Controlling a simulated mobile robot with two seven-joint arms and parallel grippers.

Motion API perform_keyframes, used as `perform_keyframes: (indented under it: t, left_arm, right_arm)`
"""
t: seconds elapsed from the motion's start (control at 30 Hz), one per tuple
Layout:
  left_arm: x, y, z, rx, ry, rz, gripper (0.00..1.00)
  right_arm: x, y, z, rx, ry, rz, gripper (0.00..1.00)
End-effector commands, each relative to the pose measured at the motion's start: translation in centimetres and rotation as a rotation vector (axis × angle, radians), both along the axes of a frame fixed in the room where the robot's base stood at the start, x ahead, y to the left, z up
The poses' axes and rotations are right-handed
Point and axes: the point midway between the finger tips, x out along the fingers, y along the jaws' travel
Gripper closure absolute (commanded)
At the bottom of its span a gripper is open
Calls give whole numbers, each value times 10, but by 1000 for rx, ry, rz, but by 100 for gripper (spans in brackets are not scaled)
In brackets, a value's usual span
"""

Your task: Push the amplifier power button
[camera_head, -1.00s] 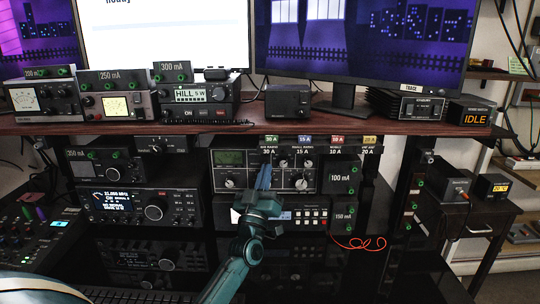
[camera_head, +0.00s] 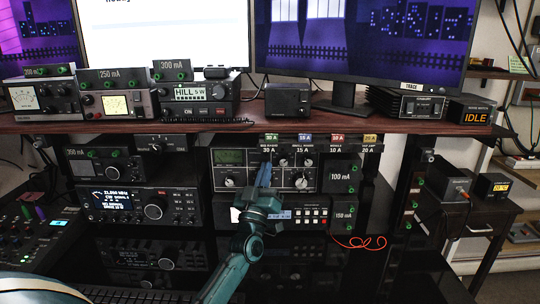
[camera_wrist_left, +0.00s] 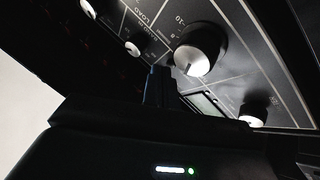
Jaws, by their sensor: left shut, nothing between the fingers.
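My left gripper (camera_head: 264,180) is shut and empty, its fingers pointing up in front of a grey-faced unit (camera_head: 228,170) with a green display and several knobs on the middle shelf. In the left wrist view the dark fingers (camera_wrist_left: 158,88) are close to this panel, beside a large silver knob (camera_wrist_left: 200,50); whether they touch it is unclear. I cannot tell which unit is the amplifier. A unit marked HILL 5 W (camera_head: 190,95) on the desk has an ON label (camera_head: 188,111). No power button can be made out for certain. My right gripper is not in view.
The wooden desk edge (camera_head: 330,126) overhangs the shelf. A radio (camera_head: 140,206) stands left of my arm. A unit with red buttons (camera_head: 312,215) is below the knob panel, partly behind my gripper. An orange cable (camera_head: 360,243) lies to the right.

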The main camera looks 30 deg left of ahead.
Motion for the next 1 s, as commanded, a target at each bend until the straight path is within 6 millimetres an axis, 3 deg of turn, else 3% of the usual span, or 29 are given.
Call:
perform_keyframes:
  t: [0.7, 1.0]
  left_arm:
    - [3, 2, 1, 1, -1, 0, 100]
    - [-6, -4, 2, 1, -1, 1, 100]
  right_arm:
    - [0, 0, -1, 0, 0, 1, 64]
    - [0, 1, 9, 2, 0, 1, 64]
